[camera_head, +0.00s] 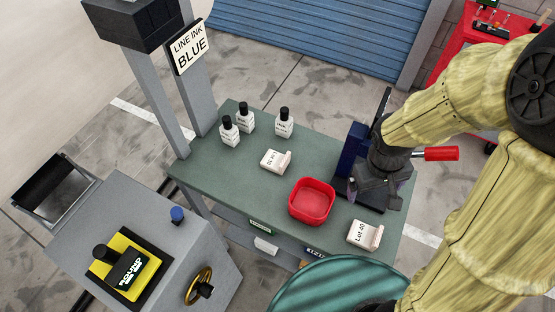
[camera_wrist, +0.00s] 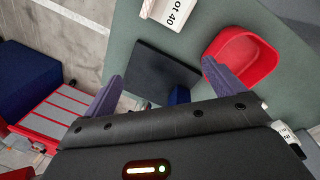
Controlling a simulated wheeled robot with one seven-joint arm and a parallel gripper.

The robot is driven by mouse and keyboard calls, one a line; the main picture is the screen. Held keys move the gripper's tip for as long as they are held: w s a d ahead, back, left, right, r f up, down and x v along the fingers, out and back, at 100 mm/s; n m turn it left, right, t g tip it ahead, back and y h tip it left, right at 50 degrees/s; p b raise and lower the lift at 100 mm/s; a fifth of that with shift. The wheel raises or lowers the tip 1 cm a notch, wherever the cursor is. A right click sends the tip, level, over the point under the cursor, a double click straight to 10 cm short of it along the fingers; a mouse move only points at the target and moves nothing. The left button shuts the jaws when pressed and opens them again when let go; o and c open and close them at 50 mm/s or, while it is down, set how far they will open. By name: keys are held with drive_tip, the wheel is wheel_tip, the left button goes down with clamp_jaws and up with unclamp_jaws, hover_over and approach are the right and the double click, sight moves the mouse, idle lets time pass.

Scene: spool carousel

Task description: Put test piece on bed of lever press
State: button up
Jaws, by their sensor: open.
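The lever press (camera_head: 352,148), with a dark blue column, stands at the right of the green table, partly hidden by my arm. Its flat black bed (camera_wrist: 150,68) looks bare in the wrist view. A red handle (camera_head: 440,154) sticks out to the right behind my wrist. No piece is marked as the test piece. Two white labelled blocks lie on the table: one reading "Lot 40" (camera_head: 363,235) near the front right corner, the other (camera_head: 275,160), label hard to read, near the middle. My gripper (camera_head: 379,194) is open and empty over the press; its spread fingers show in the wrist view (camera_wrist: 163,85).
A red bowl (camera_head: 311,199) stands between the two blocks, left of the press. Several white, black-capped bottles (camera_head: 284,123) stand at the back left. A grey console (camera_head: 130,225) stands left of the table. The table's left middle is clear.

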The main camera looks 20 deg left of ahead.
drive_tip(key=s+a+f+n+t+p, duration=0.2)
drive_tip(key=s+a+n+t+p, duration=0.1)
drive_tip(key=a+n, duration=0.6)
drive_tip(key=s+a+f+n+t+p, duration=0.1)
drive_tip(key=a+n+t, duration=0.4)
drive_tip(key=a+n, duration=0.5)
drive_tip(key=s+a+f+n+t+p, duration=0.2)
drive_tip(key=s+a+n+t+p, duration=0.2)
drive_tip(key=a+n, duration=0.5)
drive_tip(key=shift+s+a+f+t+p, duration=0.35)
drive_tip(key=shift+a+p, duration=0.35)
drive_tip(key=shift+p, duration=0.4)
drive_tip(key=b, duration=0.6)
approach(275, 159)
drive_tip(key=w, duration=0.4)
drive_tip(key=shift+d+f, duration=0.15)
drive_tip(key=shift+d, duration=0.1)
drive_tip(key=shift+w, duration=0.15)
